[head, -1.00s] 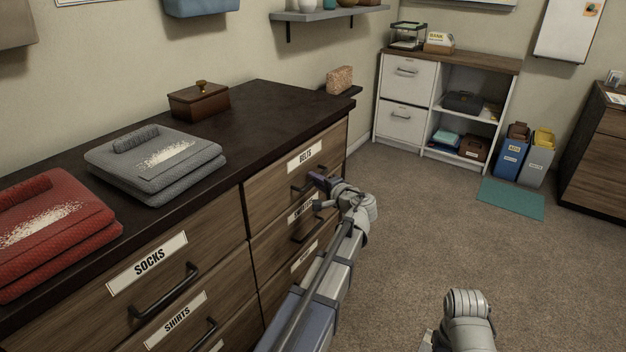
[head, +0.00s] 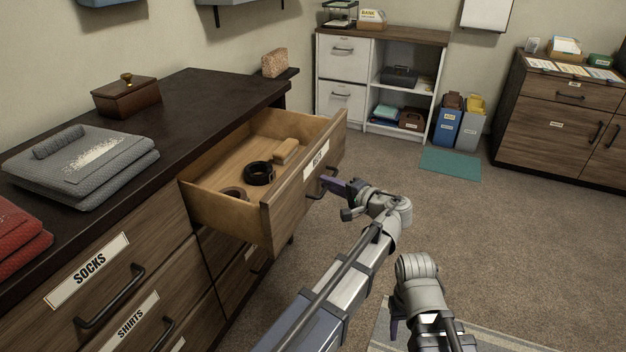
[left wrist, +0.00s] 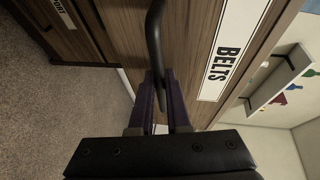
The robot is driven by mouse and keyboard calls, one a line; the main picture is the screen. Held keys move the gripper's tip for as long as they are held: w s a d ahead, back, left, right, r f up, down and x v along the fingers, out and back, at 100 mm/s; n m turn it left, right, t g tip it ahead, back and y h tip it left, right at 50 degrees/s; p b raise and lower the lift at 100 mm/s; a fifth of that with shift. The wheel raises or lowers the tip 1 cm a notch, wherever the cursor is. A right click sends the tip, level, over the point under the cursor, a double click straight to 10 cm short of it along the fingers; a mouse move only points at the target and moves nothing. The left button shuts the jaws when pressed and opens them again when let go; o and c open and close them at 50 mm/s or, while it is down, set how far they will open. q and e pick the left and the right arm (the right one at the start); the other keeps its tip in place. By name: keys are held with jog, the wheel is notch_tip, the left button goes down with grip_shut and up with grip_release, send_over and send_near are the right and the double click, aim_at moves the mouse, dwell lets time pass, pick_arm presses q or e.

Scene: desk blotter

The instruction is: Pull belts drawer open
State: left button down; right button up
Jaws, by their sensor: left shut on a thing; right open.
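The belts drawer (head: 268,226) is pulled well out of the dark-topped dresser. Inside lie a black rolled belt (head: 259,173), a brown rolled belt (head: 233,193) and a tan block-like item (head: 286,151). My left gripper (head: 334,185) is at the drawer front, shut on its dark bar handle. In the left wrist view the fingers (left wrist: 159,98) close around the handle (left wrist: 154,40), beside the BELTS label (left wrist: 228,50). My right gripper (head: 394,328) hangs low at the bottom of the head view, apart from the dresser; its fingers are mostly hidden.
The dresser top (head: 190,115) holds a wooden box (head: 127,98) and folded grey cloth (head: 80,160). The socks drawer (head: 150,245) is shut. A white cabinet (head: 343,75) and bins (head: 448,125) stand at the back. Carpet (head: 500,230) to the right is clear.

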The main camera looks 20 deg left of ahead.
pick_arm(q)
jog(key=shift+s+d, duration=0.15)
jog(key=shift+d, duration=1.2)
pick_arm(e)
jog(key=shift+d, duration=0.5)
pick_arm(q)
jog(key=c, duration=1.2)
grip_release()
jog(key=shift+o, duration=0.2)
